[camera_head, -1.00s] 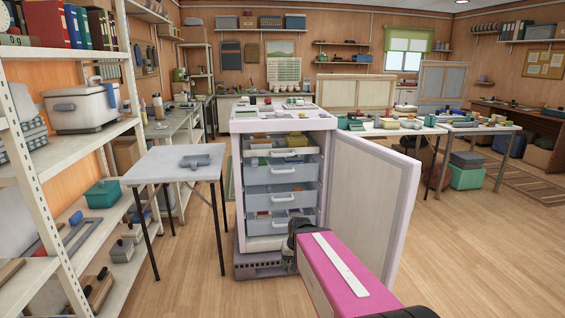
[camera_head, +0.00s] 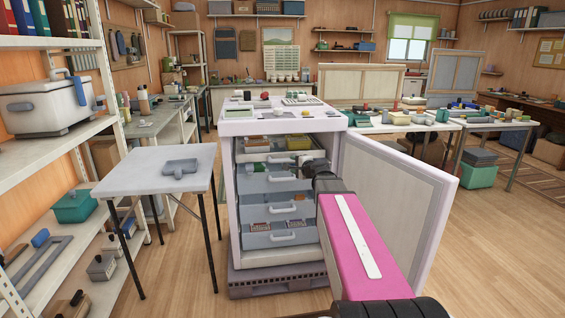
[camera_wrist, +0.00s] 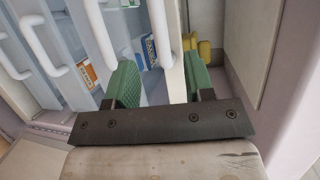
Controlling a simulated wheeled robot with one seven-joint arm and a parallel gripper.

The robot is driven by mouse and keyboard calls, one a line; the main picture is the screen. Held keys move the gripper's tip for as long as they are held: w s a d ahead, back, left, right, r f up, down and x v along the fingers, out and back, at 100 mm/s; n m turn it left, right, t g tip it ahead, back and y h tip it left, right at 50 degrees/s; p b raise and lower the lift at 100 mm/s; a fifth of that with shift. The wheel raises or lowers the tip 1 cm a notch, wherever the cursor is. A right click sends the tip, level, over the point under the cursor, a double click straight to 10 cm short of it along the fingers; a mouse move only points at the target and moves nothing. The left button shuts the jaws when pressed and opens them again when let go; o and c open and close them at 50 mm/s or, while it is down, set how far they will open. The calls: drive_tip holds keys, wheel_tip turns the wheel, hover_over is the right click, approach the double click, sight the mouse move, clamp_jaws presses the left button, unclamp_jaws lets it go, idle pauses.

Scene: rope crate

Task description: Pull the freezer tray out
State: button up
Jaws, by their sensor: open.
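The freezer (camera_head: 229,200) stands with its door (camera_head: 392,200) swung open to the right. Inside are several stacked pale blue trays with white handles; one upper tray (camera_head: 262,183) shows clearly in the head view. In the wrist view my gripper (camera_wrist: 160,78) is open and empty, its two green fingers apart. A white tray handle (camera_wrist: 158,25) lies ahead of the gap between the fingers; I cannot tell whether it is inside the jaws. More handles (camera_wrist: 103,30) show to the left. In the head view my arm hides the trays' right ends and the fingertips.
A grey side table (camera_head: 150,165) with a blue-grey pan-like thing (camera_head: 180,168) stands left of the freezer. Loaded shelves (camera_head: 50,150) line the left side. A crowded worktable (camera_head: 480,122) stands behind the door. Small goods lie on the freezer top. Floor at the right front is clear.

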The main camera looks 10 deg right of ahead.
sight(284, 161)
drive_tip(key=x, duration=1)
drive_tip(key=shift+w+a+f, duration=0.15)
clamp_jaws()
